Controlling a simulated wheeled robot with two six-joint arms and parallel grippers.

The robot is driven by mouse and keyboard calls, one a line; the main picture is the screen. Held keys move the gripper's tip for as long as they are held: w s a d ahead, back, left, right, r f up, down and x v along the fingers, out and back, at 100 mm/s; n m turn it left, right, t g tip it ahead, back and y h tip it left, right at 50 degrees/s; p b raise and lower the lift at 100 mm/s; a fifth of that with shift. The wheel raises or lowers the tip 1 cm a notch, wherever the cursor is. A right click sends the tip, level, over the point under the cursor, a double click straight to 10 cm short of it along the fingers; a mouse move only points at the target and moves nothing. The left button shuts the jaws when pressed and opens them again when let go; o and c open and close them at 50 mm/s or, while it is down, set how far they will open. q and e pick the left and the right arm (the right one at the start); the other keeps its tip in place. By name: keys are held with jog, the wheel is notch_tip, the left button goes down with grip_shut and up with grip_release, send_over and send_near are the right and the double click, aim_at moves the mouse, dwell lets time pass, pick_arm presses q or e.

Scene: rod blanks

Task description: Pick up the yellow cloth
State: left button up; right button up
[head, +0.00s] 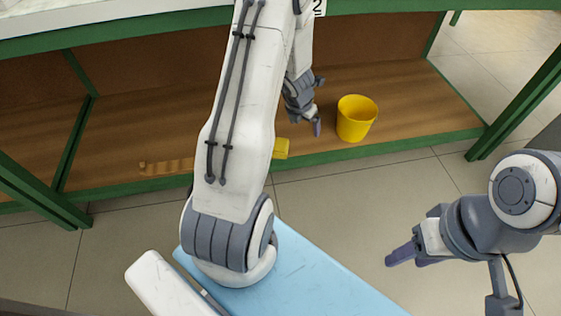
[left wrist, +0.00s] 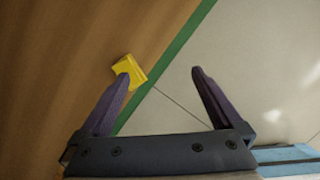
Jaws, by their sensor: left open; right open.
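The yellow cloth (head: 281,148) lies on the wooden shelf near its green front edge, partly hidden behind my left arm in the head view. In the left wrist view the yellow cloth (left wrist: 134,68) looks like a small folded piece beside the green edge, and the left fingertip overlaps it in the picture. My left gripper (head: 316,124) is open and empty, reaching in over the shelf between the cloth and a yellow bucket; its two fingers also show in the left wrist view (left wrist: 160,76). I cannot tell its height above the cloth. My right gripper (head: 402,256) is open and empty over the floor.
The yellow bucket (head: 356,119) stands upright on the shelf (head: 420,105), right of my left gripper. A wavy wooden piece (head: 166,166) lies near the shelf's front edge at left. Green posts (head: 520,95) and an upper board (head: 120,25) frame the shelf. Tiled floor lies in front.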

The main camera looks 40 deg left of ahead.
pick_arm(q)
jog(key=s+a+f+n+y, duration=0.1)
jog(key=s+a+f+n, duration=0.2)
jog(key=a+f+n, duration=0.4)
jog(key=m+b, duration=0.1)
jog(key=b, duration=0.2)
send_over(281, 145)
jog(key=s, duration=0.1)
jog(key=f, duration=0.3)
jog(key=shift+s+d+f+g, duration=0.1)
jog(key=shift+d+f+g, duration=0.2)
jog(key=shift+g, duration=0.1)
jog(key=b+x, duration=0.3)
jog(key=x, duration=0.2)
jog(key=shift+a+f, duration=0.1)
jog(key=shift+f, duration=0.3)
jog(key=shift+r, duration=0.1)
pick_arm(e)
notch_tip(281, 145, down, 8)
jog(key=shift+r, duration=0.2)
pick_arm(q)
jog(key=c, duration=1.3)
